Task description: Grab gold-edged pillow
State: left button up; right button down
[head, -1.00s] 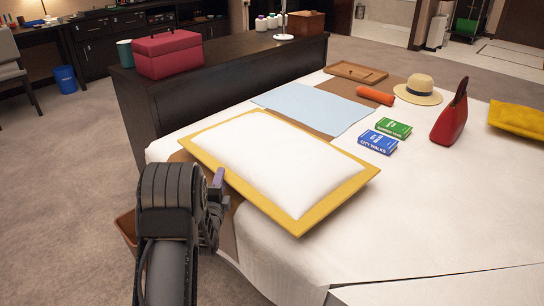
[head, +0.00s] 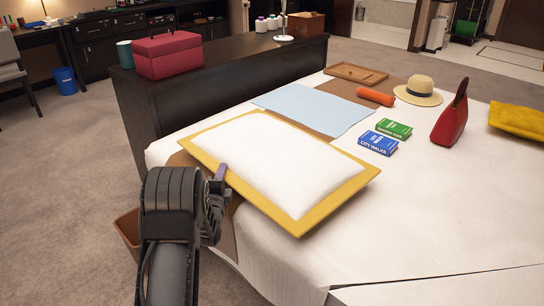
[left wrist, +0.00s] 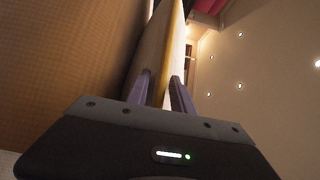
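The gold-edged pillow (head: 285,160) has a white middle and a flat gold border, and it lies on the near left part of the bed. My left gripper (head: 219,180) is at its left near edge. In the left wrist view the pillow's gold edge (left wrist: 172,55) runs between the two fingers of my left gripper (left wrist: 160,85). The fingers stand apart, one on each side of the edge, with some gap visible. Firm contact on both sides cannot be made out. My right gripper is not in view.
The bed (head: 430,215) also holds a light blue cloth (head: 315,108), blue book (head: 378,142), green book (head: 394,128), orange roll (head: 375,97), straw hat (head: 418,91), red bag (head: 451,117) and yellow cushion (head: 518,119). A dark cabinet (head: 240,85) stands behind. A brown bin (head: 128,230) is beside my arm.

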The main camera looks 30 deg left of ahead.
pick_arm(q)
grip_shut()
dwell(1.0)
jog(key=shift+r, duration=0.1)
